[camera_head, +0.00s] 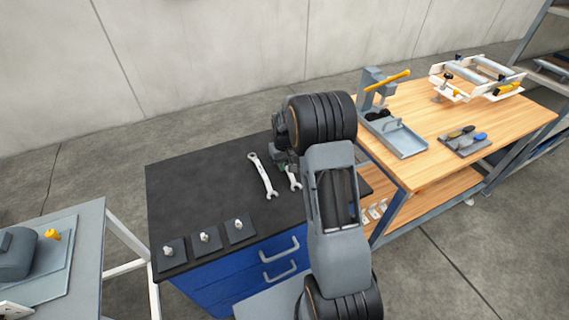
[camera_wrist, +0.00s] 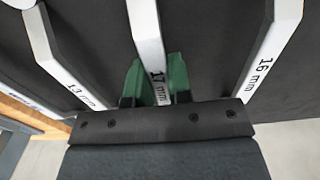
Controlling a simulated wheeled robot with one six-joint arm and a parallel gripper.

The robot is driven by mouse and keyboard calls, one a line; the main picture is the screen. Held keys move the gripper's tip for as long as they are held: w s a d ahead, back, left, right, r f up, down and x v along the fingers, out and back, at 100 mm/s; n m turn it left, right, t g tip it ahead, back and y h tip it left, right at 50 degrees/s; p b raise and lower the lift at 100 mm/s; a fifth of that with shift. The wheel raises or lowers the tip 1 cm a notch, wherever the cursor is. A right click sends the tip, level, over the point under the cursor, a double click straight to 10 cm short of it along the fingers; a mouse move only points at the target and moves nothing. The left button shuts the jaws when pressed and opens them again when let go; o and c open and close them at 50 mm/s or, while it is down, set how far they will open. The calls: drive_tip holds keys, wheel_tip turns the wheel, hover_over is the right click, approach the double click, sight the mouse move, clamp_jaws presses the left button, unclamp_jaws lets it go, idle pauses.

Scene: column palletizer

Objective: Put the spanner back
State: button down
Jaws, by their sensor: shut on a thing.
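My gripper (camera_wrist: 155,85) has green fingertips and is shut on the 17 mm spanner (camera_wrist: 146,32), one finger on each side of its shaft. In the wrist view a 13 mm spanner (camera_wrist: 62,62) lies to the left and a 16 mm spanner (camera_wrist: 270,50) to the right, both apart from my fingers. In the head view one spanner (camera_head: 263,176) lies in the open on the black top, and part of another (camera_head: 293,178) shows under my wrist. My arm hides the fingertips there. I cannot tell whether the 17 mm spanner touches the surface.
The blue drawer cabinet (camera_head: 262,278) has a black top (camera_head: 190,190) with several small dark plates with pegs (camera_head: 205,240) along its front edge. A wooden workbench (camera_head: 428,150) with a grey tray stand (camera_head: 400,140) is at the right. The cabinet top's back left is clear.

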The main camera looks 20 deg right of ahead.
drive_tip(key=shift+f, duration=0.2)
drive_tip(key=c, duration=1.1)
unclamp_jaws()
drive_tip(key=shift+o, duration=0.2)
drive_tip(key=shift+r, duration=0.1)
drive_tip(key=s+a+r+t+b, duration=0.1)
drive_tip(key=s+a+r, duration=0.1)
drive_tip(key=r, duration=0.6)
drive_tip(key=s+a+r, duration=0.1)
drive_tip(key=s+r, duration=0.1)
drive_tip(key=r, duration=0.6)
drive_tip(key=s+a+r+t, duration=0.1)
drive_tip(key=s+a, duration=0.3)
drive_tip(key=s, duration=0.5)
drive_tip(key=s+a+r+t, duration=0.1)
drive_tip(key=s+a+t, duration=0.1)
drive_tip(key=s, duration=0.7)
drive_tip(key=shift+s+a, duration=0.3)
drive_tip(key=shift+a, duration=0.6)
